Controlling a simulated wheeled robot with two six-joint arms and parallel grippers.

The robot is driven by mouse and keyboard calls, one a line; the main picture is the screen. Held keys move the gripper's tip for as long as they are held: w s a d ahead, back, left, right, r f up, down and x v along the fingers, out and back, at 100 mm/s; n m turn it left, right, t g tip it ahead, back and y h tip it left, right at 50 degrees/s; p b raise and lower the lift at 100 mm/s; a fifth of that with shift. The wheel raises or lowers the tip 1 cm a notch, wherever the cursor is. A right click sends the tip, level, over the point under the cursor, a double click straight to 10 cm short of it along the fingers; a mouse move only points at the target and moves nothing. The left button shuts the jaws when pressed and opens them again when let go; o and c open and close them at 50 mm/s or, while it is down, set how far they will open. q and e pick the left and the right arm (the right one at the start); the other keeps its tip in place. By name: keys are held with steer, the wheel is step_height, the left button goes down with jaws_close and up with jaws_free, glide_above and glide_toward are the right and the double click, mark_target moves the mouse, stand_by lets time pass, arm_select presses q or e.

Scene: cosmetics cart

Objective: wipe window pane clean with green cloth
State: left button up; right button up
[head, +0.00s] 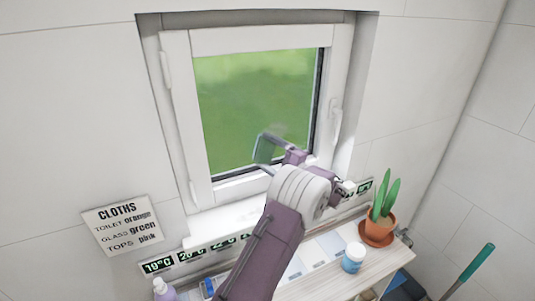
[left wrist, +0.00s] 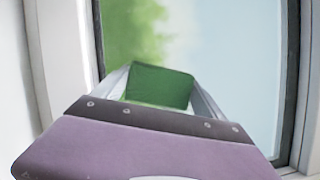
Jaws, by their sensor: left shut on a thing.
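The window pane (head: 255,100) is set in a white frame on the tiled wall, with blurred green showing through it. Faint pale smudging seems to show on the glass near the gripper. My left gripper (head: 266,149) is in front of the lower middle of the pane. It is shut on the green cloth (left wrist: 160,86), which shows as a dark green square between the fingers in the left wrist view. The cloth is close to the glass; I cannot tell if it touches. My right gripper is not in view.
A sign (head: 122,226) on the wall reads cloths: toilet orange, glass green, tops pink. Below the window, a shelf (head: 335,284) holds a blue jar (head: 353,258), a potted plant (head: 379,226) and a purple bottle (head: 164,289). A window handle (head: 336,125) sticks out at the right.

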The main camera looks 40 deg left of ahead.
arm_select(q)
steer(key=shift+w+a, duration=0.15)
steer(key=shift+a, duration=0.15)
